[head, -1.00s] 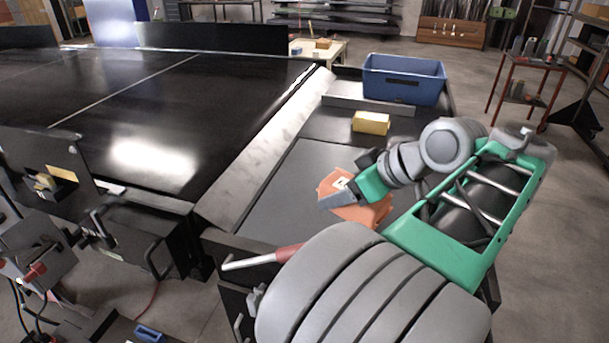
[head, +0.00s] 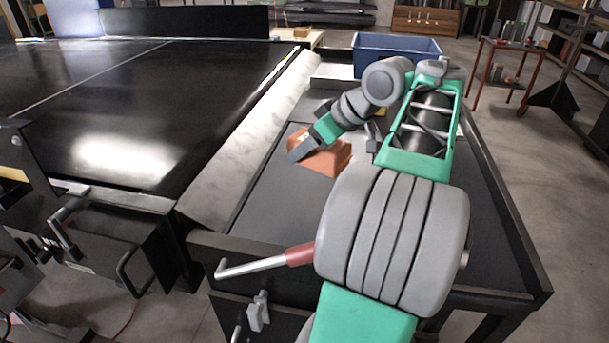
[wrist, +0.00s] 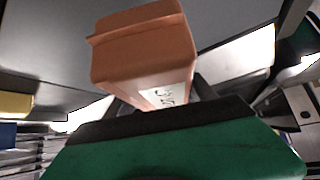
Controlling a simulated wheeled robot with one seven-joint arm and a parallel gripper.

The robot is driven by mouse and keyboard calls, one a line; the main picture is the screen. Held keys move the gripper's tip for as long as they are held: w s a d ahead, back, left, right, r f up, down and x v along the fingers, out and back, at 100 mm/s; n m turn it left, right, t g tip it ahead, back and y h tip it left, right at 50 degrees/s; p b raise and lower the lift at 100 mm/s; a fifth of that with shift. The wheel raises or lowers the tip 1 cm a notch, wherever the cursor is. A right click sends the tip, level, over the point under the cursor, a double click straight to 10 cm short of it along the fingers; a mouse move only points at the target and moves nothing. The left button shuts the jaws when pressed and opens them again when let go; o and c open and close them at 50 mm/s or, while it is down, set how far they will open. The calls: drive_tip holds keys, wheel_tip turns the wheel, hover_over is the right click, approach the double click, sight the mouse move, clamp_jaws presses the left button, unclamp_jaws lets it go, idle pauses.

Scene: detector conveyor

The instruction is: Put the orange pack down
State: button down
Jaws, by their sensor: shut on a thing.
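The orange pack (head: 328,160) is a box-shaped thing with a white printed label. My gripper (head: 303,147) is shut on it, with a dark grey finger across its upper left part. Both are over the dark side table (head: 270,208), left of my forearm in the head view. In the wrist view the orange pack (wrist: 145,55) sticks out beyond the dark jaw edge, its label close to the jaws. I cannot tell whether its underside touches the table.
A blue bin (head: 395,47) stands at the table's far end. A yellow block (wrist: 15,105) shows at the wrist view's left edge; my arm mostly hides it in the head view. A sloped metal strip (head: 240,145) separates the table from the black conveyor (head: 120,105). The table's near part is clear.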

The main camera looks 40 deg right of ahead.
drive_tip(key=w+f, duration=0.1)
drive_tip(key=f, duration=0.1)
drive_tip(key=d+f, duration=0.1)
drive_tip(key=f, duration=0.1)
drive_tip(key=w+f, duration=0.1)
drive_tip(key=f, duration=0.1)
drive_tip(key=shift+w+d, duration=0.15)
drive_tip(key=shift+w, duration=0.2)
drive_tip(key=shift+f, duration=0.2)
drive_tip(key=shift+f, duration=0.1)
drive_tip(key=shift+c, duration=1.6)
unclamp_jaws()
